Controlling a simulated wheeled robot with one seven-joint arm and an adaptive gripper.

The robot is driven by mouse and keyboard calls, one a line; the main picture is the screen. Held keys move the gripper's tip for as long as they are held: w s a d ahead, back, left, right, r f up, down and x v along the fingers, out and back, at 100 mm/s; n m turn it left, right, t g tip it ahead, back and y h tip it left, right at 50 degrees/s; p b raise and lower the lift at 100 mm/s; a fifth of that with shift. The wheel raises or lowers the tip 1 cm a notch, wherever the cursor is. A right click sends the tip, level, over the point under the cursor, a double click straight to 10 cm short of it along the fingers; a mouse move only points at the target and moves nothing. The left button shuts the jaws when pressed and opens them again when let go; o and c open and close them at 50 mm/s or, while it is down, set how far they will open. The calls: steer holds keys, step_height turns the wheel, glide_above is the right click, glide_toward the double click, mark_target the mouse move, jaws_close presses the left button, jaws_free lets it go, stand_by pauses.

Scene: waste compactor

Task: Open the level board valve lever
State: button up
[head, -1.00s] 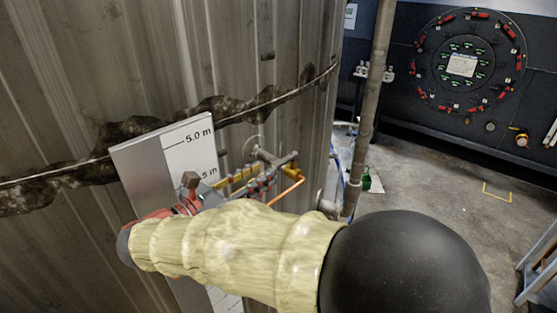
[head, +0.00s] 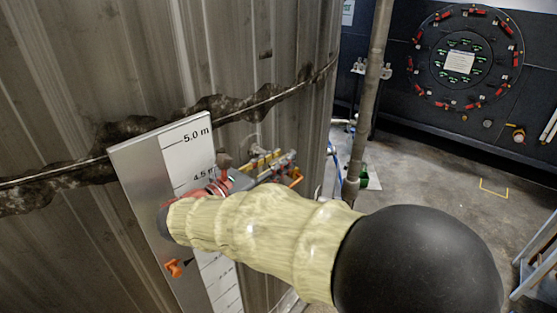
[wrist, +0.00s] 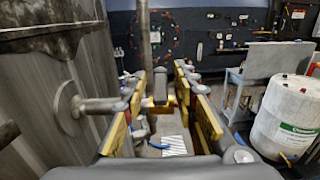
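The level board (head: 150,180), a metal plate with a metre scale, stands against the ribbed tank. Behind its right side, a valve pipe (wrist: 100,105) comes out of a round flange (wrist: 67,107) on the tank. An orange lever-like piece (head: 296,178) shows at the valve in the head view, partly hidden by my arm. My gripper (wrist: 160,78) is at the valve. Its yellow-padded fingers stand apart in the wrist view, with a grey fitting (wrist: 160,88) visible between them. I cannot tell whether they touch the lever.
An orange pointer (head: 174,267) is on the board's lower face. A vertical pipe (head: 368,110) stands right of the tank. A white drum (wrist: 292,115) and a grey cart (wrist: 262,80) stand at the right. Floor beyond the pipe is mostly clear.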

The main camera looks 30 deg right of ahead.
steer(key=c, duration=0.6)
jaws_close()
